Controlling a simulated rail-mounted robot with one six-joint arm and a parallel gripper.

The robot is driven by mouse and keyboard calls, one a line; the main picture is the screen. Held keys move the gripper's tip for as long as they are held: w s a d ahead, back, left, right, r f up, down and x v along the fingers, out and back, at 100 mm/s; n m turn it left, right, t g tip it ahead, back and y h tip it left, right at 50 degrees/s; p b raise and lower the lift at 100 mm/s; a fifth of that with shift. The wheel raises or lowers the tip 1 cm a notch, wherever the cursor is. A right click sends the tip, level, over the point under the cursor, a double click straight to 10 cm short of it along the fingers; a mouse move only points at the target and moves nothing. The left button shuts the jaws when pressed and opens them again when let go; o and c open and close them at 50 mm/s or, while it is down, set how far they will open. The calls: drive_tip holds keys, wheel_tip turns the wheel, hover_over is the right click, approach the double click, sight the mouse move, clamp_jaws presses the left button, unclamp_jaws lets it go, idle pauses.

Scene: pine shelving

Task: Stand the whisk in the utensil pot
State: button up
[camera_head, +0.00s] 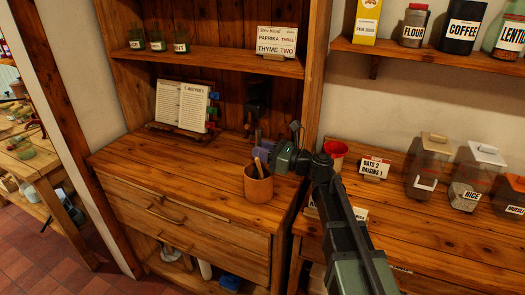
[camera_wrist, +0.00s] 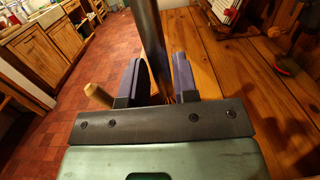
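The utensil pot (camera_head: 259,190) is a round wooden cup on the counter of the left cabinet, with a wooden handle (camera_head: 258,166) sticking up from it. That handle also shows left of the fingers in the wrist view (camera_wrist: 98,95). My gripper (camera_head: 263,152) is just above the pot's rim. In the wrist view its purple fingers (camera_wrist: 158,75) close on a dark grey rod, the handle of the whisk (camera_wrist: 150,35), with thin wires faintly visible below. The whisk's lower end is mostly hidden, and I cannot tell how deep it is in the pot.
An open book on a stand (camera_head: 182,104) and a dark object (camera_head: 257,98) stand behind the pot. A red cup (camera_head: 335,152), a label card (camera_head: 374,167) and several jars are on the right counter. The left cabinet's front counter is clear.

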drive_tip(key=o, duration=0.3)
drive_tip(key=shift+o, duration=0.2)
drive_tip(key=shift+d, duration=0.1)
drive_tip(key=v, duration=1)
drive_tip(key=shift+d+b, duration=0.3)
drive_tip(key=shift+b, duration=0.05)
drive_tip(key=shift+s, duration=0.2)
drive_tip(key=s+a+f+n+g+h+p, duration=0.2)
drive_tip(key=s+f+n+g+h, duration=0.2)
drive_tip(key=s+f+n+h, duration=0.4)
drive_tip(key=s+d+f+n+g+h+p, duration=0.2)
drive_tip(key=s+d+f+n+h, duration=0.4)
drive_tip(key=n, duration=0.8)
drive_tip(key=s+d+g+h, duration=0.1)
drive_tip(key=s+d+h, duration=0.2)
drive_tip(key=d, duration=0.1)
drive_tip(key=shift+d+n, duration=0.2)
drive_tip(key=shift+n, duration=0.1)
